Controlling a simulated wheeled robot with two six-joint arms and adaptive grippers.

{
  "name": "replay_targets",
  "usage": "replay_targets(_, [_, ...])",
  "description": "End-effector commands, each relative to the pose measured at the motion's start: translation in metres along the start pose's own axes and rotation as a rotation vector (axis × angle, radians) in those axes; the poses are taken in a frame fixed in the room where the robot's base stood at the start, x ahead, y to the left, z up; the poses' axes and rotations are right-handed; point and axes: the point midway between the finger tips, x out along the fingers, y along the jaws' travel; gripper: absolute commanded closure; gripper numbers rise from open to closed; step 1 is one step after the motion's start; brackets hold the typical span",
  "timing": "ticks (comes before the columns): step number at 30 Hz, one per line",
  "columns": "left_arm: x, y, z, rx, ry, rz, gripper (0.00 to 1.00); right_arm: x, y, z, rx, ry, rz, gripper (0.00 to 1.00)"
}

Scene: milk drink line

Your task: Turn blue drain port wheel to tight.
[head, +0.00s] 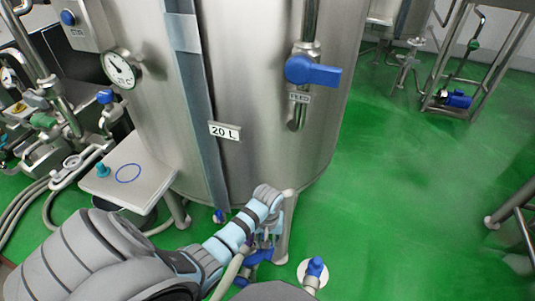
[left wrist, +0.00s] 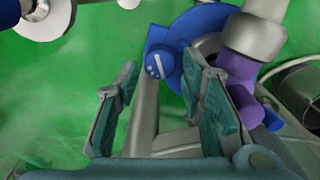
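My left arm reaches in from the lower left in the head view, and its gripper (head: 262,241) points down low beside the steel tank's leg. A blue part (head: 258,257) shows just below it, partly covered by the gripper and a pale hose. In the left wrist view my left gripper (left wrist: 165,105) is open, its two green-padded fingers apart with nothing visible between them. Beyond the fingers is a round blue body (left wrist: 196,38) with a blue lever-like piece (left wrist: 158,62), and a purple cylinder (left wrist: 243,85) is close to the right finger. I cannot tell which blue part is the wheel. My right gripper is not in view.
The steel tank (head: 262,120) with a "20 L" label (head: 224,131) stands close ahead. A blue-topped floor fitting (head: 315,267) is to the right of the gripper. A small side table (head: 150,178) and hoses are at left.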

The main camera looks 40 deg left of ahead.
Motion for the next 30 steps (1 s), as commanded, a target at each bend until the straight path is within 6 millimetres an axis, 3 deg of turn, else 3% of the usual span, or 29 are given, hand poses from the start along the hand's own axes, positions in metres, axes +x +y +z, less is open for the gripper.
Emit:
replay_targets(1, [0.011,0.0,0.0,0.0,-0.001,0.0,0.64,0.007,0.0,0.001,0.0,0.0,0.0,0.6])
replay_targets(4, [0.02,0.0,0.0,0.0,0.0,0.0,0.64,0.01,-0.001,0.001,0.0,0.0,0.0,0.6])
replay_targets(12, [0.021,0.0,0.0,0.001,0.001,0.001,0.64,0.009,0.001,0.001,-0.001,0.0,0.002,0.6])
replay_targets(19, [0.021,0.0,0.0,0.001,0.001,0.0,1.0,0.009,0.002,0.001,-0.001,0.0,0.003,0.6])
replay_targets(30, [0.019,0.0,0.0,0.052,0.0,0.0,1.0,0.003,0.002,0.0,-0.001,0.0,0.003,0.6])
